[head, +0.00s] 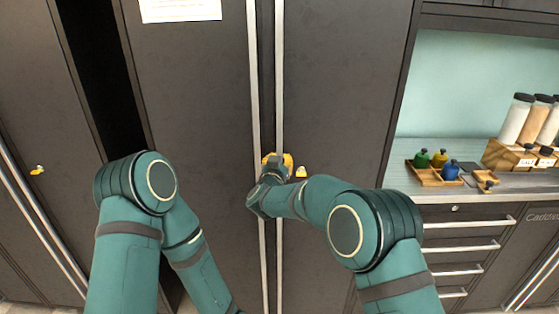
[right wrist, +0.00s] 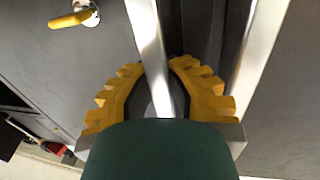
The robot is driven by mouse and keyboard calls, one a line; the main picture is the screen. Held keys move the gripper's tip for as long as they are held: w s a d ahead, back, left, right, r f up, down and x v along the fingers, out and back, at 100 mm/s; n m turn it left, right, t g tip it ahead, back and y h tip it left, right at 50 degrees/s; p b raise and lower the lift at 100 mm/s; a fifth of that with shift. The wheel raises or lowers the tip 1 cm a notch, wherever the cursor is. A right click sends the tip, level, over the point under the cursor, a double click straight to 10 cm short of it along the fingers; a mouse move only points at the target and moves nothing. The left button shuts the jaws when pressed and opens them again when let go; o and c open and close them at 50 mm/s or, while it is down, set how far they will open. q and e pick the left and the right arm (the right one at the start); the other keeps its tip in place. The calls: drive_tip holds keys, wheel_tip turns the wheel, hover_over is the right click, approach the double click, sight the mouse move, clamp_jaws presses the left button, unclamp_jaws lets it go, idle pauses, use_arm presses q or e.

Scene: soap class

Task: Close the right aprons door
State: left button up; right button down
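A tall dark grey cabinet door (head: 340,80) stands right of centre in the head view. Its long vertical silver handle (head: 279,60) runs down its left edge. My right gripper (head: 277,160) is at this handle. In the right wrist view, the yellow fingers of my right gripper (right wrist: 157,65) close around the silver handle bar (right wrist: 150,35), one on each side. A yellow key or knob (right wrist: 75,18) is on the door beside it; it also shows in the head view (head: 301,172). Whether the door is fully closed is unclear. My left gripper is out of view.
The neighbouring door (head: 190,90) has its own silver handle (head: 254,60) and a white paper at its top (head: 180,10). A dark gap (head: 100,70) opens farther left. A counter (head: 440,187) with bottles, jars and drawers stands at the right.

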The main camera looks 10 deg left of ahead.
drive_tip(key=shift+a, duration=0.2)
drive_tip(key=c, duration=1.3)
unclamp_jaws()
drive_tip(key=shift+s+a, duration=0.1)
drive_tip(key=s, duration=1.2)
